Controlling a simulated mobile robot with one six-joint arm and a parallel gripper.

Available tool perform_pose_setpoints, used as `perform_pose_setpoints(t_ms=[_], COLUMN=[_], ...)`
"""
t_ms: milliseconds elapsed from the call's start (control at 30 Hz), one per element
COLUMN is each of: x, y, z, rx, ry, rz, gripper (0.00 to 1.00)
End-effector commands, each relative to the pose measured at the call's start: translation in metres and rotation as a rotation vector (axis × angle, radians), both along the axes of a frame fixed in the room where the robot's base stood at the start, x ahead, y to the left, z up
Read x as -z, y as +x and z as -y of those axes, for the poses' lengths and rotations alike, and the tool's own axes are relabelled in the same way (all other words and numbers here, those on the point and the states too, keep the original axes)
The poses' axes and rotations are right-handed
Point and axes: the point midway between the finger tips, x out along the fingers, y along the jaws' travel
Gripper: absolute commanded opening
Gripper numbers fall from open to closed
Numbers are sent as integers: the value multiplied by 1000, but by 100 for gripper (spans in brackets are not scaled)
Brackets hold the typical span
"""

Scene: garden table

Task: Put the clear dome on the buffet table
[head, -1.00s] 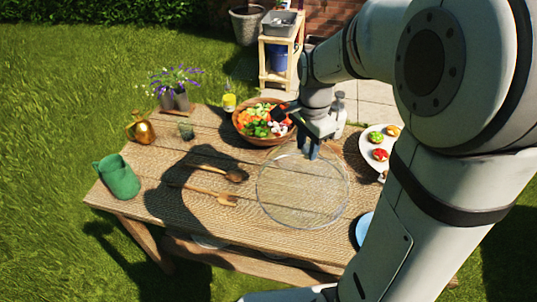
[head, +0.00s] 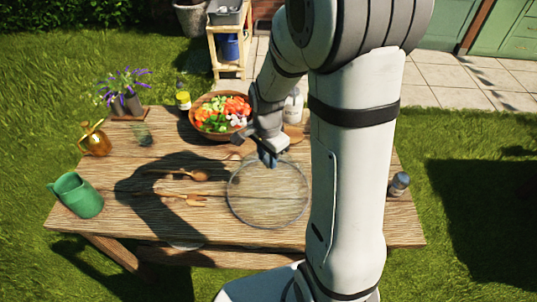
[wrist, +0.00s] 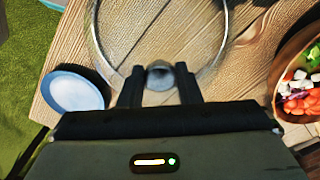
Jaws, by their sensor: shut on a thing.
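The clear dome (head: 268,198) is see-through with a round rim, and table planks show through it. My gripper (head: 270,160) is at the dome's top, over the right part of the wooden buffet table (head: 118,222). In the wrist view my gripper (wrist: 160,88) is shut on the dome's small knob (wrist: 160,75), and the rim curves around beyond it. The dome looks about level. I cannot tell whether its rim touches the table or hangs above it.
A salad bowl (head: 221,115) stands behind the dome. Wooden utensils (head: 182,197) lie to its left, with a green jug (head: 76,195) farther left. A blue plate (wrist: 75,90) shows in the wrist view. A small jar (head: 398,184) stands right of my arm, which hides some table.

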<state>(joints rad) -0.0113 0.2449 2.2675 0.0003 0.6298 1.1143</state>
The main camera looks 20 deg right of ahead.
Motion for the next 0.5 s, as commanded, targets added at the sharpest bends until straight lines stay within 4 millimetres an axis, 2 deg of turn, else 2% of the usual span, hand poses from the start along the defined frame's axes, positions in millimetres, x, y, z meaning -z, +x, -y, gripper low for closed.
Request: perform_pose_setpoints(t_ms=[300, 333, 500], x=[3, 3, 2], y=[0, 0, 0], z=[0, 0, -1], rx=[-1, -1, -1], ry=[0, 0, 0], rz=[2, 1, 1], gripper=[0, 31, 45])
